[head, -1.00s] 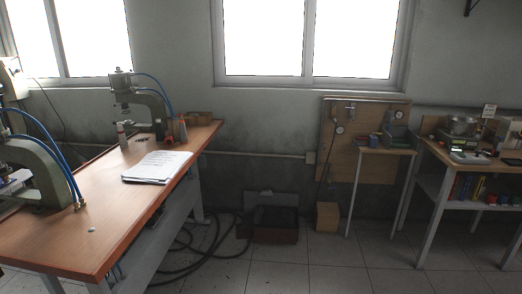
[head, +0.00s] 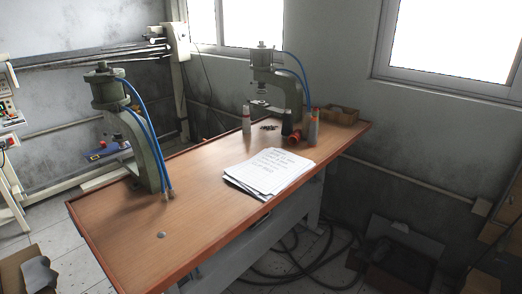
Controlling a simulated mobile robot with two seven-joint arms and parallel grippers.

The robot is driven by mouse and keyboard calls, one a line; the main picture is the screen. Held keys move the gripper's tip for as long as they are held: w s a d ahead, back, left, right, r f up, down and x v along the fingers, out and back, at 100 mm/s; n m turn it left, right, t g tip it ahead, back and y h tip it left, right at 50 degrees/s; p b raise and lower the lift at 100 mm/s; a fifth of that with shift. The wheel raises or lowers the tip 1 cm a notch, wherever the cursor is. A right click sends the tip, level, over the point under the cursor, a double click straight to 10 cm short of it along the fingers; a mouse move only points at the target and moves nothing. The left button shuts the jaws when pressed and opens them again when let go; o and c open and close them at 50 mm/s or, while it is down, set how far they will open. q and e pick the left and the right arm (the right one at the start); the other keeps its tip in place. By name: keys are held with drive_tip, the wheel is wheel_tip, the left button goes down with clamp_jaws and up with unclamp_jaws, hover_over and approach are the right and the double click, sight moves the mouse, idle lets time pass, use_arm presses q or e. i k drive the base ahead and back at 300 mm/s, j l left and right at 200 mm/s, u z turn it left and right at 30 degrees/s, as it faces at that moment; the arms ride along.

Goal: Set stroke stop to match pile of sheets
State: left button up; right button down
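The pile of white sheets (head: 268,172) lies flat on the wooden workbench (head: 205,232), right of its middle, its edges slightly askew. A grey-green pneumatic press (head: 148,150) with blue hoses stands at the bench's left end. A second similar press (head: 290,88) stands at the far end. Each has a cylinder on top, the near one (head: 104,85) and the far one (head: 263,56). I cannot make out a stroke stop on either at this size. Neither of my grippers is in view.
Near the far press stand a pale bottle (head: 246,120), an orange-tipped bottle (head: 314,126), a red-orange item (head: 294,137) and a wooden box (head: 339,115). Hoses (head: 290,262) lie on the floor beside a dark crate (head: 400,262). A cardboard box (head: 28,270) stands at lower left. The bench's front is clear.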

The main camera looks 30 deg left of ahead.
sight(102, 64)
drive_tip(key=i+u, duration=0.4)
drive_tip(key=i+l+u, duration=0.1)
drive_tip(key=i+u, duration=0.3)
drive_tip(key=i+l+u, duration=0.2)
drive_tip(key=u, duration=0.2)
drive_tip(key=i+u, duration=0.1)
drive_tip(key=u, duration=1.1)
